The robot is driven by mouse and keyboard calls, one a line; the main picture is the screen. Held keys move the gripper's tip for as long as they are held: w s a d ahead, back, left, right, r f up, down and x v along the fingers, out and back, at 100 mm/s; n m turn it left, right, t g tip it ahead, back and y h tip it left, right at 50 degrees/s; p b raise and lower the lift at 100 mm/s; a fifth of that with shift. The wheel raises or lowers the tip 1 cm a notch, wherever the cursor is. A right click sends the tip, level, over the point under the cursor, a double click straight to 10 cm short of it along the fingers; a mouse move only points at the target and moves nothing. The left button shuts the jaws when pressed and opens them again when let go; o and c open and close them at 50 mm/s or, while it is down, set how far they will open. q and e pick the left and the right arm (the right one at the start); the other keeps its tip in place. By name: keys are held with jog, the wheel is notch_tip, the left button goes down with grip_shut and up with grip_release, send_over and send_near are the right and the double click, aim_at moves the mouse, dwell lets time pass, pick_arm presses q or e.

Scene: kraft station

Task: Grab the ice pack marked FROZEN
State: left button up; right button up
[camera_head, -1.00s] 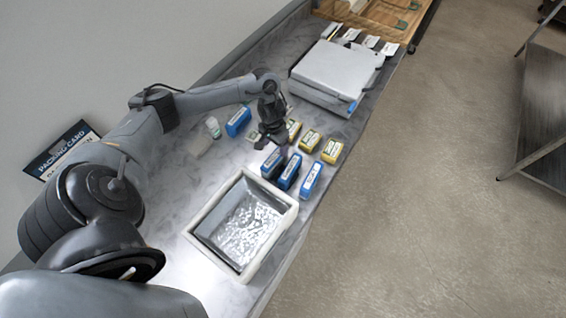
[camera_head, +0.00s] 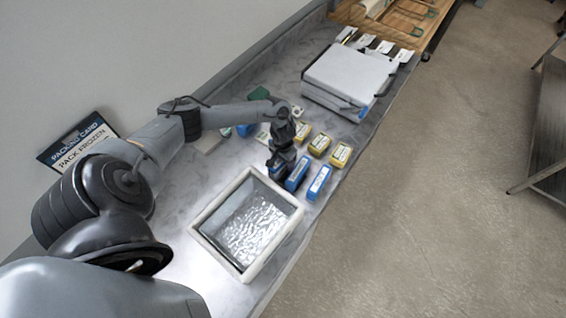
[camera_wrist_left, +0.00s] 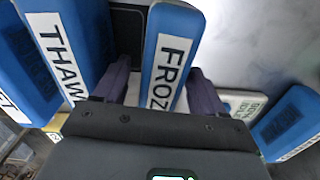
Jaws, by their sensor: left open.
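The blue ice pack marked FROZEN (camera_wrist_left: 172,48) stands between the two fingers of my left gripper (camera_wrist_left: 160,88) in the left wrist view. The gripper is open, with a finger on each side of the pack; I cannot tell whether either touches it. A blue pack lettered THAW (camera_wrist_left: 68,45) stands just left of it there. In the head view my left gripper (camera_head: 276,174) is over the left end of the row of blue packs and hides most of the pack beneath it. My right gripper is not in view.
Two more blue packs (camera_head: 298,172) (camera_head: 319,183) stand beside the gripper. Several yellow boxes (camera_head: 319,145) stand behind. An open foil-lined white box (camera_head: 199,230) is in front. A "PACK FROZEN" card (camera_head: 82,142) is on the left. A grey case (camera_head: 345,75) lies farther back.

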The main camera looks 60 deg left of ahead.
pick_arm(q)
jog(key=shift+f, duration=0.4)
jog(key=c, duration=1.2)
jog(key=shift+r, duration=0.1)
jog(key=shift+c, duration=0.5)
jog(key=shift+r, duration=0.1)
